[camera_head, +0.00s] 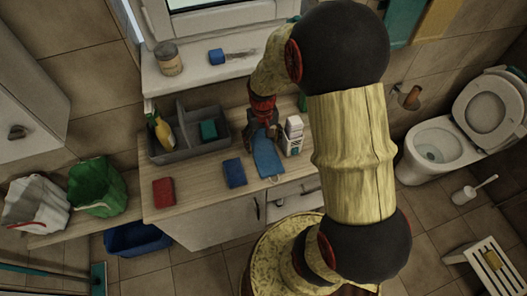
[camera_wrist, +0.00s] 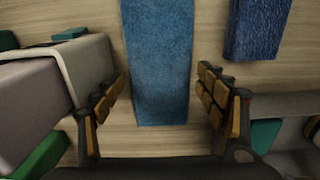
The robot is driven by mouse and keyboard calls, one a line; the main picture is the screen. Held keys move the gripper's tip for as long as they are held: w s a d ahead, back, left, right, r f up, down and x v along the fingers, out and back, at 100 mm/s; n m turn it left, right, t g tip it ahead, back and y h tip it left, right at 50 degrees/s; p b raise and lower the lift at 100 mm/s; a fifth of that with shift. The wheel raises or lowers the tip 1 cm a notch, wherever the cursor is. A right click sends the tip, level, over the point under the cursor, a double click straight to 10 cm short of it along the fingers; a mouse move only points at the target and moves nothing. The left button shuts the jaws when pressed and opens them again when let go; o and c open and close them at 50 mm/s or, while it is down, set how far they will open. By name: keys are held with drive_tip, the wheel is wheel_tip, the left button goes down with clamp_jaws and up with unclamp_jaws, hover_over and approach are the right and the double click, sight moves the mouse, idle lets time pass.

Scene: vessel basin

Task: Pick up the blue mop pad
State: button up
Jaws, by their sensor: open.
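The blue mop pad (camera_head: 268,158) lies flat on the wooden countertop, a long light-blue strip. In the wrist view, the mop pad (camera_wrist: 157,60) runs between my fingers, with bare wood on both sides of it. My gripper (camera_head: 264,131) points down over the far end of the pad. In the wrist view, my gripper (camera_wrist: 162,85) is open, with one finger on each side of the pad and nothing held. The gap in height between fingertips and pad is hard to tell. The pad's far end is partly hidden by my gripper.
A white box-like container (camera_head: 293,143) stands close right of the pad. A dark blue pad (camera_head: 234,173) lies to its left, and a red one (camera_head: 164,192) farther left. A grey caddy (camera_head: 168,155) with bottles stands behind left. Bare wood lies between the pads.

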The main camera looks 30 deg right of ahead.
wheel_tip(320, 180, down, 2)
drive_tip(key=shift+f, duration=0.1)
drive_tip(key=shift+c, duration=0.4)
drive_tip(key=c, duration=0.7)
